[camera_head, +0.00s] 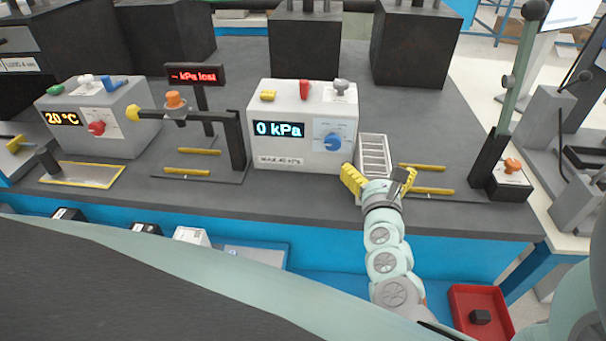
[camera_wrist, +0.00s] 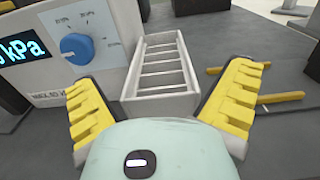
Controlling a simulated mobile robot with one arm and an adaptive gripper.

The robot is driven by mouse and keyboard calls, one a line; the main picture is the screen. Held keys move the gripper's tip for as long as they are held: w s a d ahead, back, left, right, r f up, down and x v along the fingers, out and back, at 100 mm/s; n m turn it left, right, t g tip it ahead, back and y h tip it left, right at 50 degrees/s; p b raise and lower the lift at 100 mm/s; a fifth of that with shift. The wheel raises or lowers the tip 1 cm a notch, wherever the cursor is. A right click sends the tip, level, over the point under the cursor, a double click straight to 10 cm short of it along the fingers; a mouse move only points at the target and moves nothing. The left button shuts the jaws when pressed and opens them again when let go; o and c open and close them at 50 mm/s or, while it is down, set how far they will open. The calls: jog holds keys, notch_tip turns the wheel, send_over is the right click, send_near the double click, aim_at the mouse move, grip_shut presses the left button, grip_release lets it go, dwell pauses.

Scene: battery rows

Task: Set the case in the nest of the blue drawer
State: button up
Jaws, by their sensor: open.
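A light grey open case (camera_head: 374,150) with cross slats stands on the dark bench, right of the 0 kPa box. It fills the middle of the wrist view (camera_wrist: 162,65). My gripper (camera_head: 380,178) is open at its near end. In the wrist view, my gripper (camera_wrist: 165,90) has one yellow finger on each side of the case's near end, with the right finger visibly apart from it. Below the bench's front edge is a blue drawer (camera_head: 320,285), partly hidden by my body. A grey flat piece (camera_head: 255,256) lies in it; I cannot tell whether it is the nest.
The 0 kPa box (camera_head: 290,130) stands close left of the case. Yellow bars (camera_head: 430,190) lie to the right. Small dark and white boxes (camera_head: 190,236) sit along the drawer. A red tray (camera_head: 480,300) is at lower right. Bench behind the case is clear.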

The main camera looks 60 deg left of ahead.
jog(key=b+v, duration=0.4)
jog(key=v, duration=0.7)
jog(key=shift+s+d, duration=0.2)
jog(key=shift+s, duration=0.1)
jog(key=shift+f, duration=0.1)
